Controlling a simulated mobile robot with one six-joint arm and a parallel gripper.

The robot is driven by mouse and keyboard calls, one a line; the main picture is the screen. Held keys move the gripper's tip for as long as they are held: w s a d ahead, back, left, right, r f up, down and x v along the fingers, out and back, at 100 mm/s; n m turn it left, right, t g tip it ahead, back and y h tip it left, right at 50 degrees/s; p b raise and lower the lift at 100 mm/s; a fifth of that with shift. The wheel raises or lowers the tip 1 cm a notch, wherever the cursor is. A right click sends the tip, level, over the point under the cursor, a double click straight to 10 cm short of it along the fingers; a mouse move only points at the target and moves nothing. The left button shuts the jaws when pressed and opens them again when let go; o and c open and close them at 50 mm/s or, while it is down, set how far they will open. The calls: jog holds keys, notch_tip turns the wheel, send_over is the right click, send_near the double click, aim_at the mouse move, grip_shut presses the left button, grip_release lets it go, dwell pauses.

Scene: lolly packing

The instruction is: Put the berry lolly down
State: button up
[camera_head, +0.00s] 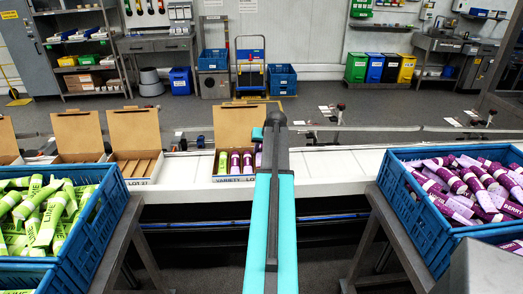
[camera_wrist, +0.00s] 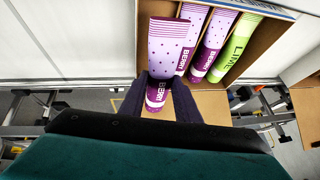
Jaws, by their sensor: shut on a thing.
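A purple-and-white berry lolly (camera_wrist: 166,45) is between the two dark fingers of my gripper (camera_wrist: 160,84) in the wrist view. It is over the leftmost part of an open cardboard box there; whether it touches the box floor I cannot tell. Two more berry lollies (camera_wrist: 213,45) and a green lime lolly (camera_wrist: 238,46) lie side by side in the box (camera_wrist: 262,55). In the head view the box (camera_head: 236,121) stands on the white conveyor with its lid up, and my arm hides its right side and my gripper's fingers.
Several open empty boxes (camera_head: 134,128) stand left on the white conveyor (camera_head: 320,170). A blue crate of lime lollies (camera_head: 112,215) is at left, and a blue crate of berry lollies (camera_head: 425,212) at right. The conveyor right of my arm is clear.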

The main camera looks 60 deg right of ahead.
jog(key=shift+f+b, duration=0.35)
jog(key=shift+f, duration=0.25)
jog(key=o, duration=1.1)
jog(key=shift+c, duration=0.2)
jog(key=shift+r+p, duration=0.5)
jog(key=shift+r, duration=0.25)
jog(key=shift+s+a+r+b, duration=0.15)
jog(key=shift+s+r+b, duration=0.05)
jog(key=shift+b, duration=0.1)
jog(key=b+v, duration=0.2)
jog(key=v, duration=0.9)
jog(key=shift+s, duration=0.1)
